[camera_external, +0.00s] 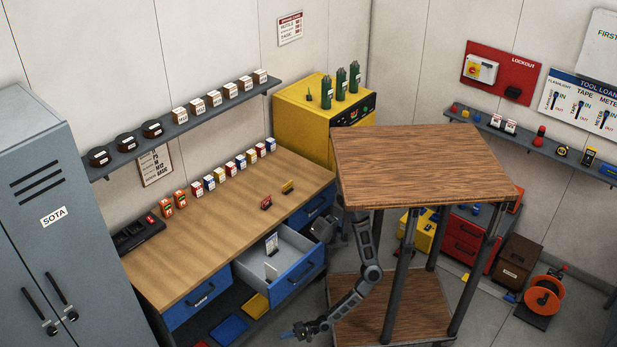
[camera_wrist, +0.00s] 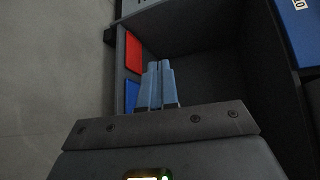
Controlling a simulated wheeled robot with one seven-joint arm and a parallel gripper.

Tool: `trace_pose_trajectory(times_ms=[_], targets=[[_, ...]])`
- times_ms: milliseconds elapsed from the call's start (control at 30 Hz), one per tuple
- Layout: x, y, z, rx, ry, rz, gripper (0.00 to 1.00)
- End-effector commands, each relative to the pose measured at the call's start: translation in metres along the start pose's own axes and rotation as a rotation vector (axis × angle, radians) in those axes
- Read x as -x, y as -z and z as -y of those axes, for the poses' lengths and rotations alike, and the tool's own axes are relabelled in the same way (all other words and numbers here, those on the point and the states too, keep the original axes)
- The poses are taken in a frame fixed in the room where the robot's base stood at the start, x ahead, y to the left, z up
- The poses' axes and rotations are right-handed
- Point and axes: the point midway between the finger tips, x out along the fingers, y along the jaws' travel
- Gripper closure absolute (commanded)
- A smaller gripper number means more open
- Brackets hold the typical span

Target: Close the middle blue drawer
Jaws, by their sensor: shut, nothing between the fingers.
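The middle blue drawer (camera_external: 300,279) is pulled out from the wooden workbench (camera_external: 215,235) in the external view, its grey inside and some white items showing. The blue drawer to its left (camera_external: 197,300) and the one to its right (camera_external: 310,212) are flush with the bench. My gripper (camera_external: 291,333) is low in front of the bench, below the open drawer and apart from it. In the wrist view my gripper's pale blue fingers (camera_wrist: 160,84) are together with nothing between them. A blue panel with a white label (camera_wrist: 298,28) shows at top right; I cannot tell which drawer it is.
The bench's lower shelf holds a blue bin (camera_external: 229,328) and a yellow bin (camera_external: 256,306). In the wrist view a red bin (camera_wrist: 133,52) lies beyond my fingers. Grey floor is bare at left there (camera_wrist: 55,70).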

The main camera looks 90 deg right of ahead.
Motion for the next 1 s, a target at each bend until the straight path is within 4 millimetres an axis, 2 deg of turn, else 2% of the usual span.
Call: trace_pose_trajectory(times_ms=[33,167,200,300,400,500,600,733,867,1000], targets=[[0.009,-0.019,0.019,-0.092,0.037,-0.022,1.0],[0.038,-0.069,0.078,-0.404,0.194,-0.105,1.0],[0.049,-0.085,0.102,-0.519,0.254,-0.139,1.0],[0.077,-0.117,0.161,-0.794,0.424,-0.237,1.0],[0.105,-0.141,0.213,-1.027,0.592,-0.332,1.0],[0.129,-0.157,0.254,-1.196,0.739,-0.415,1.0],[0.147,-0.166,0.281,-1.299,0.847,-0.472,1.0],[0.157,-0.17,0.296,-1.355,0.918,-0.505,1.0],[0.154,-0.164,0.3,-1.363,0.931,-0.51,1.0],[0.142,-0.147,0.307,-1.36,0.933,-0.509,1.0]])
